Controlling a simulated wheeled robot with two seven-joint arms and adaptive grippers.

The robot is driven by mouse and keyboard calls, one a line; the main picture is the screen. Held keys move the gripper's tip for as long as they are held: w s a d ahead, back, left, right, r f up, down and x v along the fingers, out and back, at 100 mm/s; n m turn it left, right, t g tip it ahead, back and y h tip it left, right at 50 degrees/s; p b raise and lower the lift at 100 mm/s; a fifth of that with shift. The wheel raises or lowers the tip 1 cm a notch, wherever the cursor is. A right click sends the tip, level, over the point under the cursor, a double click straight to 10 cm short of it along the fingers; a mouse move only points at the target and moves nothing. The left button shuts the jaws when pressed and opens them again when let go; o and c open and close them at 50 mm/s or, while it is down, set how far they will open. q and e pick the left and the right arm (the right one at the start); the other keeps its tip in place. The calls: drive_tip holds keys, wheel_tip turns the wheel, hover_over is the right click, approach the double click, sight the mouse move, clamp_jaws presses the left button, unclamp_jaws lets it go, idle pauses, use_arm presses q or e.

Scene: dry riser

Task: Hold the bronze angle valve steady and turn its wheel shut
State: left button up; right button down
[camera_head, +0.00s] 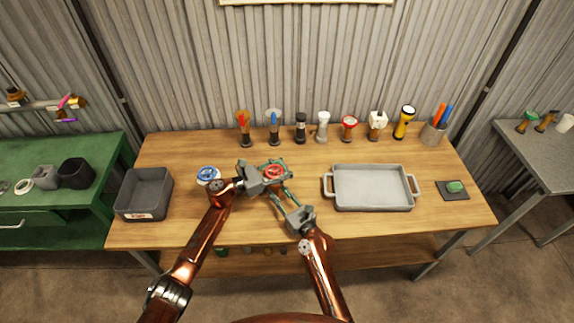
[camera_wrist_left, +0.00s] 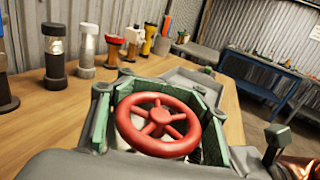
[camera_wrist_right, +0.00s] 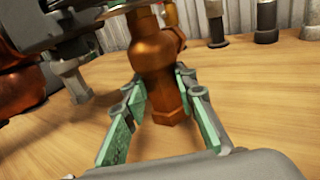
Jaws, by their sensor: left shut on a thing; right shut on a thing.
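The bronze angle valve stands on the wooden table; its orange-brown body (camera_wrist_right: 160,90) shows upright in the right wrist view. Its red wheel (camera_head: 274,171) faces up and also fills the middle of the left wrist view (camera_wrist_left: 158,122). My left gripper (camera_head: 272,170) is shut on the red wheel, with green-padded fingers on both sides of its rim. My right gripper (camera_wrist_right: 158,100) is lower, shut on the bronze body with one finger on each side. In the head view the body is mostly hidden under the wheel and grippers.
A grey bin (camera_head: 143,194) stands left, beside a blue-wheeled item (camera_head: 208,174). A grey tray (camera_head: 372,188) lies to the right, then a dark pad with a green item (camera_head: 455,188). Several valves and torches line the back. Bare wood (camera_head: 330,225) lies in front.

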sight(265, 174)
use_arm(q)
drive_tip(key=shift+w+a+g, duration=0.1)
drive_tip(key=shift+a+g, duration=0.2)
drive_tip(key=o, duration=0.9)
drive_tip(key=shift+c, duration=0.2)
drive_tip(key=o, duration=0.7)
drive_tip(key=shift+d, duration=0.2)
drive_tip(key=shift+s, duration=0.2)
drive_tip(key=v, duration=0.7)
drive_tip(key=shift+a, duration=0.25)
drive_tip(key=shift+o, duration=0.5)
